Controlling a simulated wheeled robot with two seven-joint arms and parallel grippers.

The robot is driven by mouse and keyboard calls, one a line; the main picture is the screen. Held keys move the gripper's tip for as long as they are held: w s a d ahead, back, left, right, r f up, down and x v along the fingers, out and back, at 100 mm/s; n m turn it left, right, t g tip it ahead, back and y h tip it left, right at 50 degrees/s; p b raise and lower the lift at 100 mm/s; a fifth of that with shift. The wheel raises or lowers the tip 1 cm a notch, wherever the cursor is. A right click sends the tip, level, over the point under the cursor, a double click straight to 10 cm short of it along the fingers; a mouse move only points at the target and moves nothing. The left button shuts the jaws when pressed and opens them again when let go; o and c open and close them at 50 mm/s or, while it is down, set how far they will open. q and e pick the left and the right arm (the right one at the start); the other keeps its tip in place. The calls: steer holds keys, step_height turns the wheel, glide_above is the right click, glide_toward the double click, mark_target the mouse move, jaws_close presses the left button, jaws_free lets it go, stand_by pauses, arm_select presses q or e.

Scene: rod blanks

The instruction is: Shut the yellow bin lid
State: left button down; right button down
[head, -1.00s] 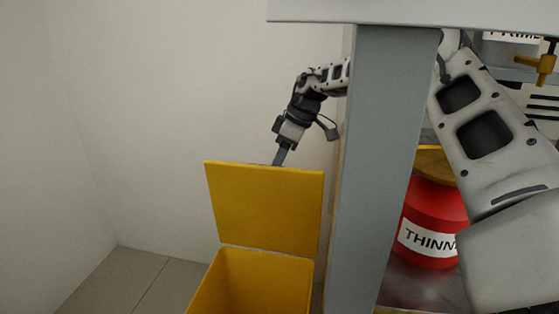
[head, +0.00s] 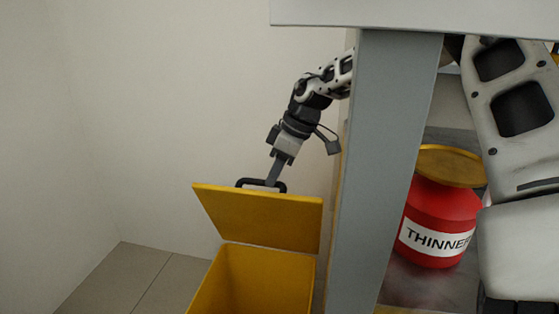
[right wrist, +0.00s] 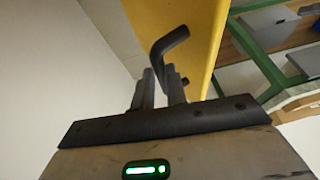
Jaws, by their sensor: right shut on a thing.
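The yellow bin (head: 255,280) stands on the floor with its top open. Its yellow lid (head: 262,218) is hinged at the bin's far edge and stands raised, leaning over the opening. A black bar handle (head: 243,183) sits on the lid's back face near its upper edge. My right gripper (head: 273,181) is shut on this handle from above. In the right wrist view, the fingers (right wrist: 159,88) close around the black handle (right wrist: 172,42), beside the yellow lid (right wrist: 195,25). My left gripper is not in view.
A grey post (head: 385,180) stands just right of the bin, under a pale top panel (head: 410,17). A red drum labelled THINNER (head: 435,215) sits on a shelf behind the post. Tiled floor (head: 125,280) and bare wall lie free to the left.

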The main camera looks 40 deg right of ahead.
mark_target(266, 205)
steer(key=s+a+f, duration=0.1)
steer(key=a, duration=0.1)
steer(key=s+a+b, duration=0.1)
steer(key=s+a, duration=0.1)
steer(key=s+a+f, duration=0.1)
steer(key=s+a, duration=0.1)
steer(key=shift+f, duration=0.35)
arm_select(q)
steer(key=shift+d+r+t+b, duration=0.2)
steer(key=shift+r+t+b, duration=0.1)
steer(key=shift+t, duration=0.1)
arm_select(e)
steer(key=shift+s+a+f, duration=0.2)
steer(key=shift+s+a, duration=0.05)
steer(key=shift+a, duration=0.2)
